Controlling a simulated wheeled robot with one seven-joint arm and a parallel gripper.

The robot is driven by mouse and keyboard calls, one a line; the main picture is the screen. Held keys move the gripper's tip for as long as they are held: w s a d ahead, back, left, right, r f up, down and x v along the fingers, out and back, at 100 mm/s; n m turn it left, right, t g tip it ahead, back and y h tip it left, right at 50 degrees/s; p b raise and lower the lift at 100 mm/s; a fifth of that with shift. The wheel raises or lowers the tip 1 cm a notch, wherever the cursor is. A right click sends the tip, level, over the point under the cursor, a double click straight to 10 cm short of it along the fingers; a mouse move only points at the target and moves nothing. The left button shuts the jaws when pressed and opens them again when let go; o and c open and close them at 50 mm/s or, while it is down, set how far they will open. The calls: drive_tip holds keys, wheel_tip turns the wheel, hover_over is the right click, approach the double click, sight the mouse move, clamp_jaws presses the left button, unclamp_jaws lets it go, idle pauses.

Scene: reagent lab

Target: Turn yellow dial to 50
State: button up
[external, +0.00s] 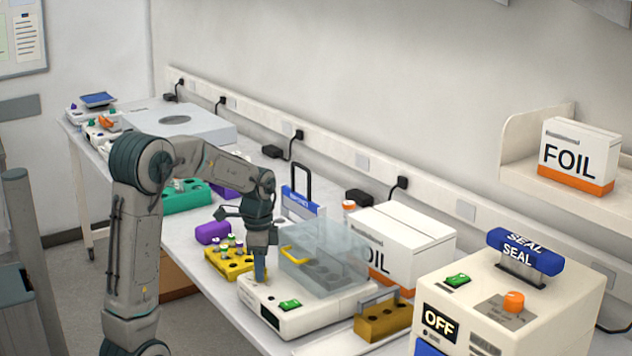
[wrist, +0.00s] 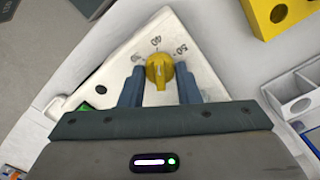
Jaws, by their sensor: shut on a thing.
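The yellow dial (wrist: 158,70) sits on the white front panel (wrist: 110,75) of a bench device. In the wrist view its raised grip runs up and down the picture. Printed numbers sit around its upper side; the upper one looks like 40 and the right one like 50. The left one is hard to read. My gripper (wrist: 159,88) is shut on the dial, one finger on each side. In the external view my gripper (external: 259,278) points down at the left end of the white device (external: 310,318), and the dial is hidden there.
The device has a green switch (external: 289,305) and a clear cover with a yellow handle (external: 295,255) close to my gripper. A yellow rack with vials (external: 230,262) stands just left. A yellow block (external: 383,320), a foil box (external: 410,235) and a sealer (external: 510,300) stand to the right.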

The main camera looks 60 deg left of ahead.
drive_tip(key=m, duration=0.5)
drive_tip(key=shift+r+m, duration=0.1)
drive_tip(key=shift+m, duration=0.2)
drive_tip(key=m, duration=0.4)
drive_tip(key=shift+m, duration=0.7)
drive_tip(key=o, duration=1)
drive_tip(key=shift+c, duration=0.2)
wheel_tip(320, 180, up, 14)
drive_tip(key=shift+p, duration=0.4)
